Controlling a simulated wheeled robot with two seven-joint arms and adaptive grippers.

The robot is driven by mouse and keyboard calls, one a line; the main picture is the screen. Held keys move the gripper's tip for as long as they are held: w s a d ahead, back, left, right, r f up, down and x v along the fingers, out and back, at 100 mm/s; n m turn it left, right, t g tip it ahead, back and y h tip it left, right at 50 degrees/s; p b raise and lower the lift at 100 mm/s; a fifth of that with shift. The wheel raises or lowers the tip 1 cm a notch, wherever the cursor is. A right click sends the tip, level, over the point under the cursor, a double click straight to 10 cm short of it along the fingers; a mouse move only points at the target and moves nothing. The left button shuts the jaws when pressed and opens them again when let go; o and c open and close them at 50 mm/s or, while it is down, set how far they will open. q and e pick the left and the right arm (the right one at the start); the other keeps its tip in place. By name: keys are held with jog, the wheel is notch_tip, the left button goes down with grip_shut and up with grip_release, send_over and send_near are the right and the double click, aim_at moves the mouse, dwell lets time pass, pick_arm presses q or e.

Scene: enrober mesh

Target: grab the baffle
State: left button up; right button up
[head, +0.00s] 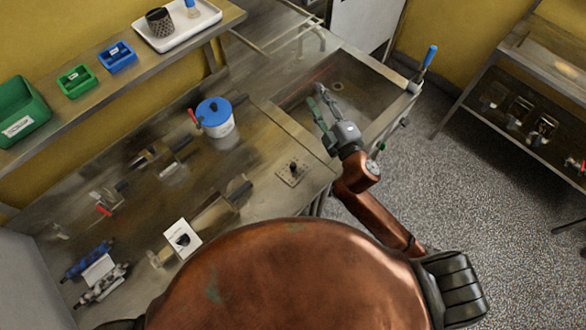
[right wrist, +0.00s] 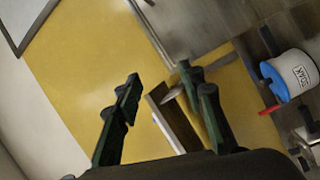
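I cannot pick out with certainty which thing is the baffle. My right gripper (head: 317,95) reaches over the sunken basin (head: 372,105) at the right end of the steel bench. Its two green fingers stand apart with nothing held between them; they also show spread in the right wrist view (right wrist: 158,85). A pale pointed thing and a grey-edged panel appear behind the right-hand finger in that view, partly hidden, and I cannot tell what they are. My left gripper is not in view.
A white tub with a blue lid (head: 215,118), a white card (head: 182,238) and several metal parts stand on the bench. A blue-handled tool (head: 428,58) is at the basin's right corner. A shelf with green (head: 76,81) and blue (head: 117,57) bins runs along the wall.

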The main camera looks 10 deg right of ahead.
jog(key=s+a+r+n+g+y, duration=0.2)
jog(key=a+r+n+y, duration=0.2)
jog(key=a+n+y, duration=0.3)
jog(key=s+a+r+n+g+y, duration=0.2)
jog(key=a+r+n+g+y, duration=0.15)
jog(key=a+n, duration=0.45)
jog(key=s+a+f+n+g+y, duration=0.2)
jog(key=s+a+n+g+y, duration=0.1)
jog(key=s+a+n+g, duration=0.25)
jog(key=n+g+h, duration=0.7)
jog(key=n+h, duration=0.7)
jog(key=n, duration=0.1)
send_over(294, 164)
jog(key=d, duration=0.3)
notch_tip(294, 164, down, 22)
jog(key=x, duration=0.2)
jog(key=p+x, duration=0.1)
jog(key=x, duration=0.4)
jog(key=shift+s+a, duration=0.25)
jog(key=shift+a, duration=0.1)
jog(key=shift+y, duration=0.25)
